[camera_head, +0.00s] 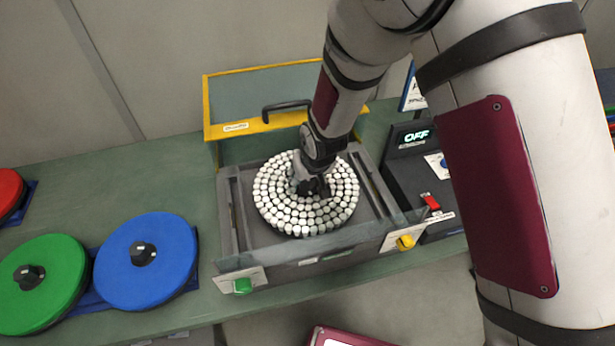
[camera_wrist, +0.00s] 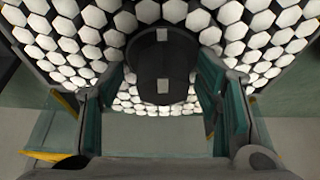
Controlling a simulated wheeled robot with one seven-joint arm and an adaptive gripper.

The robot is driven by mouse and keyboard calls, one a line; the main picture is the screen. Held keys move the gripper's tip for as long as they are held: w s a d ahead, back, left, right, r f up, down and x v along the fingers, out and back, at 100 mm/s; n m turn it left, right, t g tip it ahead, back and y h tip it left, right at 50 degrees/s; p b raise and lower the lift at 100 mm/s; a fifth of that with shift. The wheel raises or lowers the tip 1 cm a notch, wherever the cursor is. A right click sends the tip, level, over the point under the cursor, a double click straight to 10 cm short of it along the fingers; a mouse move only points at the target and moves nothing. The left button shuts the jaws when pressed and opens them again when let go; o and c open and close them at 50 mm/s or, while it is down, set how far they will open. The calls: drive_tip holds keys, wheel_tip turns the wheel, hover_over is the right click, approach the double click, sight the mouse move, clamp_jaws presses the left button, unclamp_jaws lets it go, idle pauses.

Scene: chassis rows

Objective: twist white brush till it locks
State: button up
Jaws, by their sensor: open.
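The white brush (camera_head: 275,205), a round disc of white bristle tufts, lies tufts up in the grey machine bay (camera_head: 228,225). Its tufts also fill the upper part of the wrist view (camera_wrist: 65,45). My gripper (camera_head: 313,187) points down at the brush's centre. In the wrist view, my gripper's (camera_wrist: 162,92) two fingers stand open on either side of the dark round hub (camera_wrist: 152,62), which has two light square marks. I cannot tell whether either finger touches the hub. In the head view my gripper mostly hides the hub.
A blue disc (camera_head: 170,265) and a green disc (camera_head: 60,290) lie to the left, with part of a red one (camera_head: 8,190). A yellow-framed lid (camera_head: 225,105) stands raised behind the bay. A dark control box (camera_head: 400,170) showing "OFF" sits at the right. A clear front panel has green (camera_head: 242,286) and yellow (camera_head: 405,242) knobs.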

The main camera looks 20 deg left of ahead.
drive_tip(key=v, duration=1.2)
drive_tip(key=d+r+m+t+h+b, duration=0.1)
drive_tip(key=d+r+m, duration=0.1)
drive_tip(key=d+r, duration=0.6)
drive_tip(key=d+r+m+b, duration=0.2)
drive_tip(key=d+r, duration=0.4)
drive_tip(key=d, duration=0.5)
drive_tip(key=s+d+r+m+t+h+b, duration=0.1)
drive_tip(key=s+d+r+m+b, duration=0.1)
drive_tip(key=s+d, duration=0.9)
drive_tip(key=shift+s+d+r+m+h, duration=0.3)
drive_tip(key=shift+d+r+m, duration=0.25)
drive_tip(key=shift+r, duration=0.45)
